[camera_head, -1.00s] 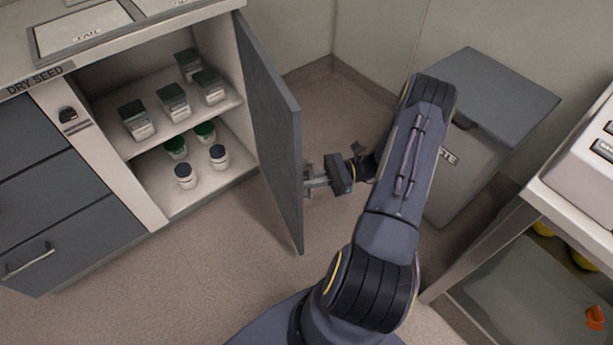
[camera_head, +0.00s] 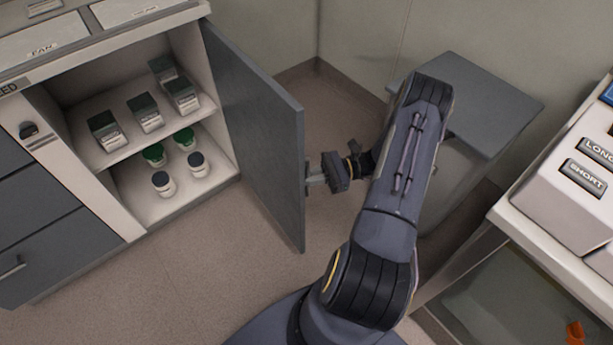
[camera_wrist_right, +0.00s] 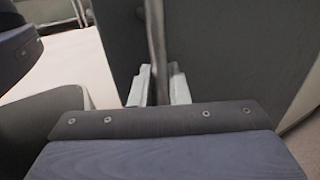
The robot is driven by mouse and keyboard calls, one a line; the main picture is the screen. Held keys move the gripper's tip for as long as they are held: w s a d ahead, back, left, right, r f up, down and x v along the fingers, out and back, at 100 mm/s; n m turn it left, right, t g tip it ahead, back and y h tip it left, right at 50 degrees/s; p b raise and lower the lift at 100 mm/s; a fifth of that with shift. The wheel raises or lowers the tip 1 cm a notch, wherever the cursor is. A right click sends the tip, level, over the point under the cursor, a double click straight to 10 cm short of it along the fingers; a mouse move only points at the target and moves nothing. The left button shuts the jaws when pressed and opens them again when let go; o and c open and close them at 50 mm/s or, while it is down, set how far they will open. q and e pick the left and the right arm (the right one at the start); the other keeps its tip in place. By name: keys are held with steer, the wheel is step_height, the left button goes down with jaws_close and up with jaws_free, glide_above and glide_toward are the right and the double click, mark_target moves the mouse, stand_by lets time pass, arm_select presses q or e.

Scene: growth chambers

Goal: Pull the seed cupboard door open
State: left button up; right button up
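The seed cupboard (camera_head: 122,226) stands at the left in the head view, with its grey door (camera_head: 258,135) swung wide open on its right side. Its shelves hold several dark-lidded boxes (camera_head: 145,113) above and several small jars (camera_head: 163,183) below. My right gripper (camera_head: 314,181) is at the outer face of the door, near its free edge. In the right wrist view a vertical bar handle (camera_wrist_right: 156,45) stands between the two pale fingers (camera_wrist_right: 160,88), which sit close on both sides of it. My left gripper is not in view.
A grey bin (camera_head: 480,105) stands against the back wall, behind my right arm. A bench (camera_head: 500,222) with a device with labelled buttons (camera_head: 583,180) is at the right. Bare floor (camera_head: 190,270) lies in front of the cupboard.

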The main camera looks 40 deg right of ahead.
steer(key=o, duration=0.3)
steer(key=shift+s, duration=0.1)
steer(key=shift+d, duration=0.1)
steer(key=p+v, duration=0.1)
steer(key=v, duration=0.6)
steer(key=shift+s+d, duration=0.15)
steer(key=shift+d, duration=0.2)
